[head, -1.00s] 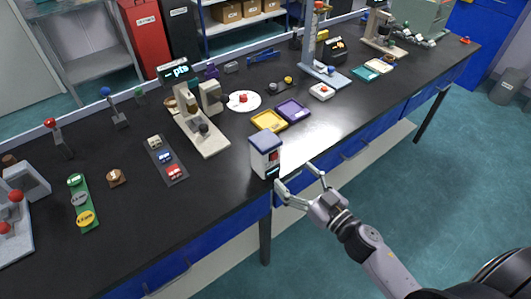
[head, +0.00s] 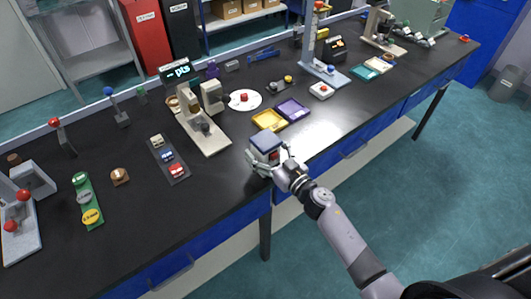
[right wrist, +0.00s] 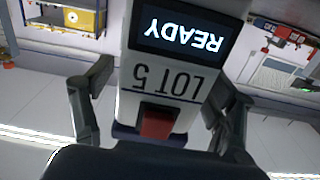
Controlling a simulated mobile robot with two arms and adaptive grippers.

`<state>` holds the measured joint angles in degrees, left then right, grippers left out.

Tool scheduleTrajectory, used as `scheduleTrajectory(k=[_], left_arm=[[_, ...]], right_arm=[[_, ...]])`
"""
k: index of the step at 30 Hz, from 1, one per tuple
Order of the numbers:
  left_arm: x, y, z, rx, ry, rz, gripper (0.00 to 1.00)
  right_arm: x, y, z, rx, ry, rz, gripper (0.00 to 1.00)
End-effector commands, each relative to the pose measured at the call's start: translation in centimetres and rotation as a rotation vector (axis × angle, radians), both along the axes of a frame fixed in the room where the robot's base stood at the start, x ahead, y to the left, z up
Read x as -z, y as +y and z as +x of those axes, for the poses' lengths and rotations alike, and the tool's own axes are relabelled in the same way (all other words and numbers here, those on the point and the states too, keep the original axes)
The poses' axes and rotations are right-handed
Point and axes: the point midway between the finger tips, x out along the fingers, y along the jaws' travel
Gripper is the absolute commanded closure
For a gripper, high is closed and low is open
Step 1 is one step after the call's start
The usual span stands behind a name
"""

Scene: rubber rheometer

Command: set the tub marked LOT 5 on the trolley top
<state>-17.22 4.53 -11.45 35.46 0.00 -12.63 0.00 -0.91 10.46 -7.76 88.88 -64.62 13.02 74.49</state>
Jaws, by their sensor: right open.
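The LOT 5 tub (head: 265,143) is a white box with a blue-grey top, standing near the front edge of the black bench. In the right wrist view the tub (right wrist: 170,75) shows its LOT 5 lettering, a lit READY display and a red part, all upside down. My right gripper (head: 272,166) is at the tub in the head view. In the right wrist view it is open (right wrist: 162,88), with one finger on each side of the tub; contact cannot be told. My left gripper is out of view. I cannot make out a trolley.
A yellow tray (head: 268,120) and a purple tray (head: 292,110) lie behind the tub. A beige instrument (head: 205,132) and a dark strip with small blocks (head: 168,160) stand to its left. The bench front right of the tub is clear.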

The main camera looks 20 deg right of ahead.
Motion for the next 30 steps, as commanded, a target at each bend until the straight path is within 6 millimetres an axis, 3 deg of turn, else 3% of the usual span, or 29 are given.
scheduleTrajectory(k=[6, 30], left_arm=[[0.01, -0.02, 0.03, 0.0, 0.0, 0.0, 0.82], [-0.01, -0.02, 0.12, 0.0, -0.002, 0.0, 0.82]], right_arm=[[0.08, 0.01, 0.04, 0.0, 0.001, 0.0, 0.22], [0.03, -0.01, 0.03, 0.0, 0.001, 0.0, 0.75]])
